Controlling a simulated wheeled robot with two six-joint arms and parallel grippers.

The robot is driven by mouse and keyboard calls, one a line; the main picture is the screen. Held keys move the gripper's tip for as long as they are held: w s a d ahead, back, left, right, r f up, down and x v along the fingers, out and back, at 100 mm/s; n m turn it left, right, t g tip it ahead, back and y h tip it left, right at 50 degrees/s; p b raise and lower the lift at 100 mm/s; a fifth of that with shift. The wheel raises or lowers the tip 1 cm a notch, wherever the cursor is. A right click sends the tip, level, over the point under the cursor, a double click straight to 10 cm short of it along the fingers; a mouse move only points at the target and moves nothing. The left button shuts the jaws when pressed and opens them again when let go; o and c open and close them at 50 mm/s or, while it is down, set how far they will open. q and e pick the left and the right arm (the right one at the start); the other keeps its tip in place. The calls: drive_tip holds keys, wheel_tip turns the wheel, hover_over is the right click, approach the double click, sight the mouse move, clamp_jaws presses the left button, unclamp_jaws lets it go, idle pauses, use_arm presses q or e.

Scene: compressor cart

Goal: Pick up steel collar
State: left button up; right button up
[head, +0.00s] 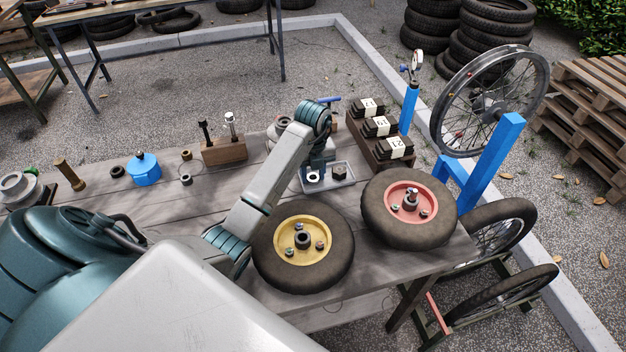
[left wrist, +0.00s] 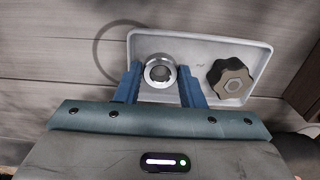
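The steel collar (left wrist: 160,72), a short bright ring with a dark bore, is in the left part of a shallow grey tray (left wrist: 205,46). In the head view the collar (head: 313,176) shows just below my left gripper (head: 316,160), in the tray (head: 343,165). In the left wrist view my left gripper (left wrist: 160,80) has one finger on each side of the collar. The fingers stand apart, with only a narrow gap to the collar; contact is hard to judge. My right gripper is in neither view.
A black lobed knob (left wrist: 230,77) sits in the tray's right part. Yellow-hubbed (head: 284,248) and red-hubbed (head: 431,218) wheels lie in front of the tray. Dark labelled blocks (head: 380,127) stand behind it on the right. A wooden bolt block (head: 224,150) stands to the left.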

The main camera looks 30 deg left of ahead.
use_arm(q)
drive_tip(key=c, duration=0.6)
